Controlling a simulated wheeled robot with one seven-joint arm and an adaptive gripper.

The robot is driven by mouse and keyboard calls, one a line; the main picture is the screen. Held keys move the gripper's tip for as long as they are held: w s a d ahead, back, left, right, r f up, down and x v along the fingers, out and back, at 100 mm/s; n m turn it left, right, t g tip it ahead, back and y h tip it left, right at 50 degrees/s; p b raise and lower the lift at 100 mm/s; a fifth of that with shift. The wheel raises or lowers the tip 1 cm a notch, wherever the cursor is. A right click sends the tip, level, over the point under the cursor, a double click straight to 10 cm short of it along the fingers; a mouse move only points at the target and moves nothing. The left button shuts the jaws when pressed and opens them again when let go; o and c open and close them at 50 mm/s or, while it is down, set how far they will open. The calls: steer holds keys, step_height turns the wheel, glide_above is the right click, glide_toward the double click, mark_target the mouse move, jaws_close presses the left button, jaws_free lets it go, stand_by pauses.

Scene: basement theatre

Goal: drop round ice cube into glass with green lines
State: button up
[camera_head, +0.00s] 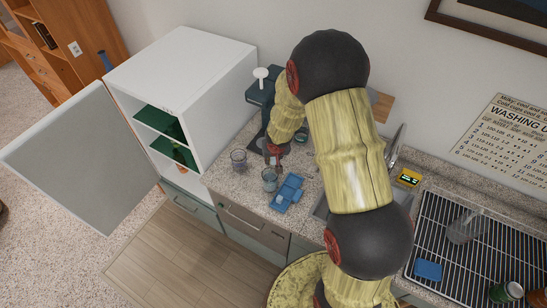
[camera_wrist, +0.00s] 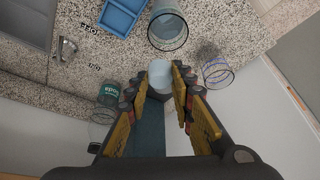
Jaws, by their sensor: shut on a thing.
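My gripper (camera_wrist: 160,82) is shut on a pale, rounded ice cube (camera_wrist: 160,70), held between the fingertips. In the head view my gripper (camera_head: 272,156) is over the counter, and the ice cube cannot be made out there. A clear, bluish glass (camera_wrist: 168,30) stands just ahead of the fingertips; it also shows in the head view (camera_head: 270,182). A second glass with blue-violet lines (camera_wrist: 217,72) stands to the right of the fingertips, and in the head view it is at the left (camera_head: 239,161). I cannot make out green lines on either glass.
A blue ice tray (camera_head: 287,193) lies beside the bluish glass. A dark green container with lettering (camera_wrist: 110,94) is left of my gripper. An open white fridge (camera_head: 185,90) stands at the counter's left end. A drying rack (camera_head: 440,235) is at the right.

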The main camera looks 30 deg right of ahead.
steer(key=shift+f+b, duration=1)
steer(key=shift+f, duration=0.45)
steer(key=o, duration=0.9)
steer(key=shift+o, duration=0.2)
steer(key=shift+r, duration=0.15)
steer(key=v, duration=1.1)
steer(key=shift+r, duration=0.35)
steer(key=shift+s, duration=0.2)
